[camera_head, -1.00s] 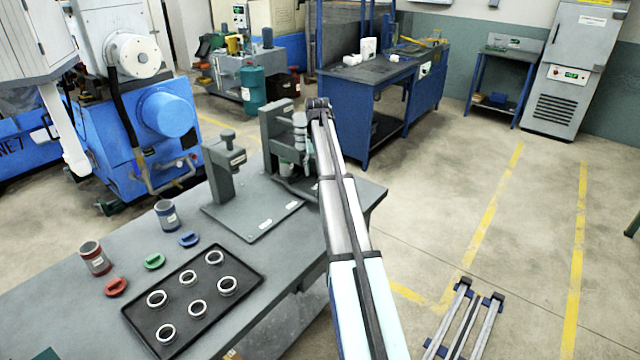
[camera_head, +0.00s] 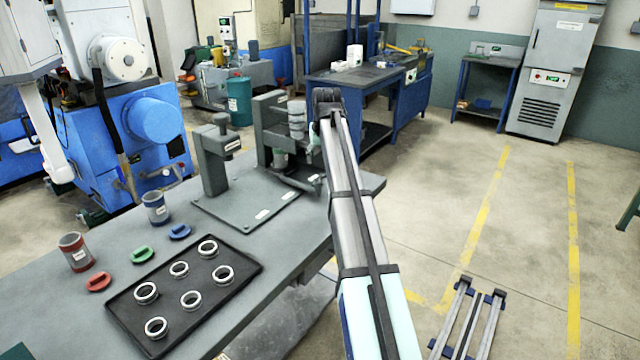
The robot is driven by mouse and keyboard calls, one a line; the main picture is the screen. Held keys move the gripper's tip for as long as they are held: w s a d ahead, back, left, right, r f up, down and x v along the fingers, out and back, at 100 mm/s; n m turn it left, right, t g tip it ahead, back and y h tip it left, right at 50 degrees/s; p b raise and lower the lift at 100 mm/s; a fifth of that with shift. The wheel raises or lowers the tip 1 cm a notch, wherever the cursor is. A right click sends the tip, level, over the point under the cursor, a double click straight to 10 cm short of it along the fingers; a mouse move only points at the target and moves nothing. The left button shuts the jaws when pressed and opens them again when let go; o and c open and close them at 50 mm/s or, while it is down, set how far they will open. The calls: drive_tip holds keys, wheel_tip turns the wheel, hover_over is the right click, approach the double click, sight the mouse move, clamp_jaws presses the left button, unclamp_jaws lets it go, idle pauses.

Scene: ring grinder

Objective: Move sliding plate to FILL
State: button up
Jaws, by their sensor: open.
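A grey bench fixture (camera_head: 268,110) stands at the far end of the grey workbench. It has an upright column and a stacked silver cylinder (camera_head: 297,118) on its right side. A low dark part (camera_head: 296,182) shows at its foot, but I cannot tell whether this is the sliding plate. No FILL mark is readable. My arm crosses in front of the fixture's right side. My gripper is not clearly seen; the area beyond the arm's far joint is hidden or too small to make out.
A second grey post (camera_head: 213,155) stands on a flat grey plate (camera_head: 250,208). A black tray (camera_head: 225,302) holds several metal rings. Red (camera_head: 76,252) and blue (camera_head: 155,208) cups and coloured handled pieces lie at left. Open floor lies right of the workbench (camera_head: 60,305).

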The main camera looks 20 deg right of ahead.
sight(318, 180)
drive_tip(key=p+x, duration=0.1)
drive_tip(key=x, duration=1.3)
